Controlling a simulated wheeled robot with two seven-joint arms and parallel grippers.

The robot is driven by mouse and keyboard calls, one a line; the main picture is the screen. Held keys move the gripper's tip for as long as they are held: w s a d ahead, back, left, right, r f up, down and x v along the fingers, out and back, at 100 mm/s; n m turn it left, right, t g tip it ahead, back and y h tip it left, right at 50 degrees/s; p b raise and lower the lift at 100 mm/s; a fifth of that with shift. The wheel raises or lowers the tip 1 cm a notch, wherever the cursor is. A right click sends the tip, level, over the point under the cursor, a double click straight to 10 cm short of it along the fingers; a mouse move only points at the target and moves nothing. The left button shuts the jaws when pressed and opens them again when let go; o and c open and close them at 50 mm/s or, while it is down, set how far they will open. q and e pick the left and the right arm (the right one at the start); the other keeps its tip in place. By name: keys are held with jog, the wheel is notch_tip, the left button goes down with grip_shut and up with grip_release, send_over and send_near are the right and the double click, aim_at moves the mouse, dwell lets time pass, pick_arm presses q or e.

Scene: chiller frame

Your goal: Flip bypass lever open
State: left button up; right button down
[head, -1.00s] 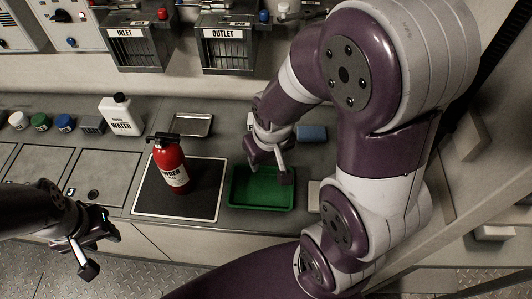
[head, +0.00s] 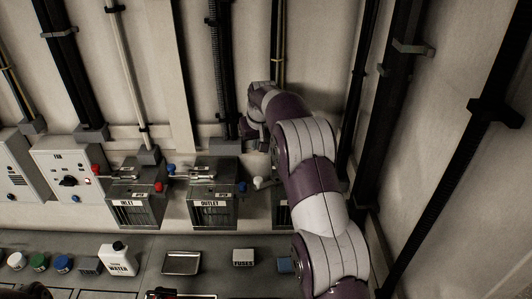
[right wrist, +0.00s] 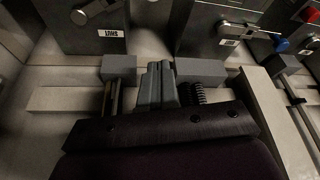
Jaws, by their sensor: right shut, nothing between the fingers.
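Three grey valve boxes stand in a row along the wall: the INLET box (head: 134,207), the OUTLET box (head: 212,207) and a third box (head: 281,212) partly hidden behind my right arm. Metal levers with coloured knobs sit on their tops, including the outlet lever (head: 203,176) and a white knob (head: 258,183) near the third box. I cannot read which lever is the bypass. My right gripper (head: 254,134) is above and behind the boxes, near the wall. In the right wrist view its fingers (right wrist: 158,85) are together and empty, apart from the levers (right wrist: 240,29).
Black pipes (head: 220,70) run up the wall close to my right gripper. A control panel (head: 70,175) is at the left.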

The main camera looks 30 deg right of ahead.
notch_tip(320, 180, down, 9)
jog(key=s+b, duration=0.1)
jog(key=shift+a, duration=0.35)
dwell(0.5)
jog(key=shift+s+f+b, duration=0.1)
jog(key=shift+b, duration=0.2)
